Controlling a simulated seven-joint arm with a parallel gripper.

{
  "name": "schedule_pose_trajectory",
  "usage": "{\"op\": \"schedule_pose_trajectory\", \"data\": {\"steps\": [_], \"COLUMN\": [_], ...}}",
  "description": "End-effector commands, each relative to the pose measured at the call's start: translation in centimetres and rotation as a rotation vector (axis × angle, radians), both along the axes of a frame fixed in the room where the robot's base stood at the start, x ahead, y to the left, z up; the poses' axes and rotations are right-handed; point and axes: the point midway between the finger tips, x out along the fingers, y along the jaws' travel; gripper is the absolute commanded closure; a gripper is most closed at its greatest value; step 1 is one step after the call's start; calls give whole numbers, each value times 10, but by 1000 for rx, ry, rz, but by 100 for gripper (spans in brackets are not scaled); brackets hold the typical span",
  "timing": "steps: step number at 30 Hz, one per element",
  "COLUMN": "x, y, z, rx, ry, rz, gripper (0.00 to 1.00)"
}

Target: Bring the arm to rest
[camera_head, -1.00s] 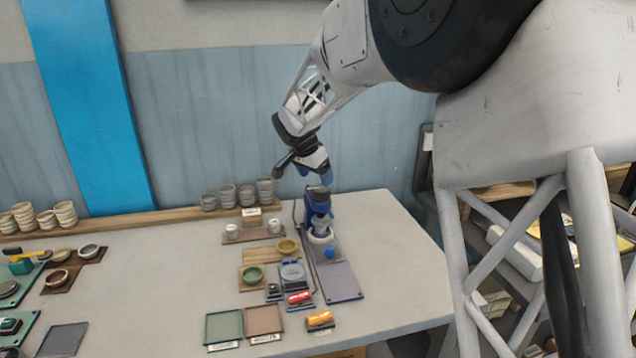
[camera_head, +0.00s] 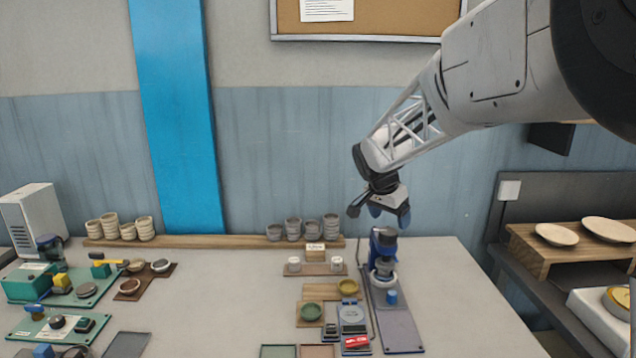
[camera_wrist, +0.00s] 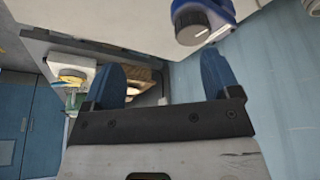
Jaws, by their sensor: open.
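My gripper (camera_head: 391,211) hangs in the air above the far right part of the table, over a blue and grey device (camera_head: 384,250) on a flat grey-purple base. In the wrist view my gripper (camera_wrist: 165,85) has its two blue fingers well apart with nothing between them. A blue knobbed part (camera_wrist: 192,27) shows beyond the fingers at the top of the wrist view. My arm reaches in from the upper right of the head view.
Bowls and small trays lie around the device. Several stacked cups (camera_head: 293,229) stand on a wooden strip (camera_head: 215,240) along the wall. A shelf (camera_head: 560,258) with plates stands at the right. The air around my gripper is clear.

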Motion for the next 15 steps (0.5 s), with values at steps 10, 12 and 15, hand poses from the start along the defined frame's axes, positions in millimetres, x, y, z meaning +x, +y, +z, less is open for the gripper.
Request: {"op": "schedule_pose_trajectory", "data": {"steps": [10, 12, 15], "x": [-115, -138, -171], "y": [-2, -2, -1], "z": [26, 28, 29], "rx": [25, 30, 38], "ry": [54, 63, 75], "rz": [206, 248, 311], "gripper": [18, 18, 18]}}
